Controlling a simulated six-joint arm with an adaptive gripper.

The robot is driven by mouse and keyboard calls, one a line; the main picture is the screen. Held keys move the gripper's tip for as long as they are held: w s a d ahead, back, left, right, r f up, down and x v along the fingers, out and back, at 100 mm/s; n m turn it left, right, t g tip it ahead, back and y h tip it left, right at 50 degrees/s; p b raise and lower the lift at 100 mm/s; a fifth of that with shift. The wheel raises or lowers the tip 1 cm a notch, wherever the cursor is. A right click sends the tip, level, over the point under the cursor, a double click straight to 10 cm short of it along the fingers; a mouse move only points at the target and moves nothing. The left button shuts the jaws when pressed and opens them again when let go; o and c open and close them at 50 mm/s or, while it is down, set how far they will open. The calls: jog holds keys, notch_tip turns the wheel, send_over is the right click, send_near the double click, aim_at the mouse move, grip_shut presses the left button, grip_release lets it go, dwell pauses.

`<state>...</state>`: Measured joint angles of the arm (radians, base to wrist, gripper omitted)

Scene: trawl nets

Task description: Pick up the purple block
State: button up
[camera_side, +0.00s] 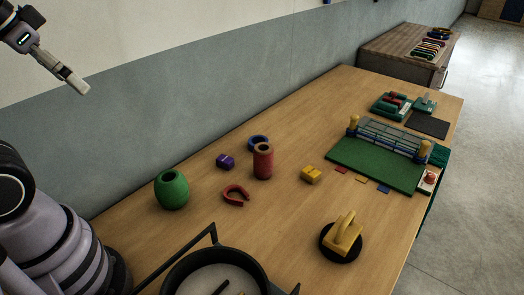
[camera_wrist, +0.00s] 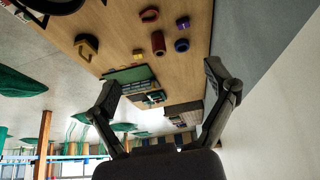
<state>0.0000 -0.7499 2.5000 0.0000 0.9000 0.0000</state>
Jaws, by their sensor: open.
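A small purple block (camera_side: 225,161) lies on the wooden table, between the green vase and the red cylinder. In the wrist view, the purple block (camera_wrist: 183,23) shows small, near the top. My gripper (camera_side: 76,83) is high at the upper left of the side view, well above the table and far from the block. In the wrist view, my gripper (camera_wrist: 161,76) has its two fingers spread wide with nothing between them.
Near the block are a green vase (camera_side: 172,190), red horseshoe magnet (camera_side: 236,196), red cylinder (camera_side: 263,162), and blue ring (camera_side: 258,141) partly behind the cylinder. A yellow block (camera_side: 311,174) lies right. A dark pot (camera_side: 262,272) stands in front. A wall runs behind.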

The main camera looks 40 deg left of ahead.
jog(key=n+g, duration=0.2)
jog(key=g, duration=0.4)
send_over(225, 158)
jog(key=f, duration=3.4)
jog(key=shift+w+d+f, duration=0.15)
jog(key=shift+d+f, duration=0.05)
jog(key=shift+f, duration=0.2)
jog(key=shift+s+a+f, duration=0.1)
jog(key=shift+f, duration=1.4)
jog(key=shift+s+a+f, duration=0.1)
jog(key=shift+f, duration=1.4)
jog(key=c, duration=1.2)
jog(key=shift+c, duration=0.2)
